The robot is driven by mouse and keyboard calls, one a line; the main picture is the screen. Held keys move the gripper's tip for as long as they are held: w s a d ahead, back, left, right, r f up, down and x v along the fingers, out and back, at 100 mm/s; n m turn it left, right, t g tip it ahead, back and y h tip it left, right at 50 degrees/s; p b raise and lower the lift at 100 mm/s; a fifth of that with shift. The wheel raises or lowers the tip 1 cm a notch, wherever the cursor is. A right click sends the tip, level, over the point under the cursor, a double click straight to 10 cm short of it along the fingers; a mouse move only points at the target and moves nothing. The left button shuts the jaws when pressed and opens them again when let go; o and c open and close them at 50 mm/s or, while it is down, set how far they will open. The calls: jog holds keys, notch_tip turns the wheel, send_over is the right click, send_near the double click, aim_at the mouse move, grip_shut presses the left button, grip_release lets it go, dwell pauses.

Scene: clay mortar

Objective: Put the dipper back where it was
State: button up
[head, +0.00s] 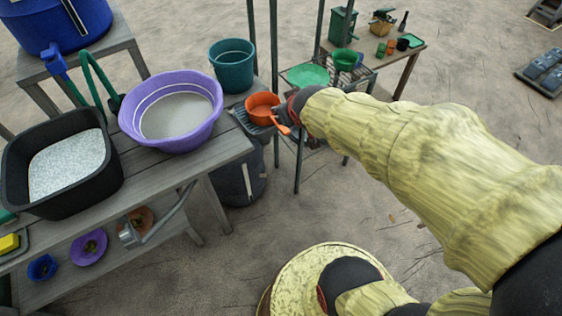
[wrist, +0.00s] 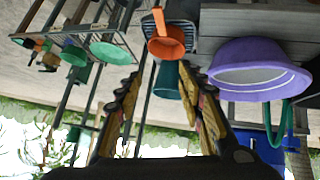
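The orange dipper (head: 262,106) is a round cup with a short handle. In the head view it is at the right end of the grey table, over a small dark slatted ledge (head: 250,125), its handle pointing toward the lower right. In the wrist view, which looks upside down, the dipper (wrist: 167,43) is beyond my fingertips, near the middle top. My gripper (wrist: 163,78) has its two fingers spread, with nothing held between them. The dipper looks apart from the fingers. In the head view my forearm hides most of the gripper.
A metal rack (head: 298,160) with green bowls stands close behind my gripper. Another table (head: 398,70) stands farther back.

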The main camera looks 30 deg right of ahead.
jog(key=s+a+r+g+y, duration=0.1)
jog(key=s+a+r, duration=0.1)
jog(key=s+a, duration=0.4)
jog(key=s+a+r+g+y, duration=0.1)
jog(key=s+a+r+g, duration=0.1)
jog(key=s+a, duration=0.5)
jog(key=s+r, duration=0.1)
jog(key=s, duration=0.4)
jog(key=shift+r+y, duration=0.3)
jog(key=shift+y, duration=0.1)
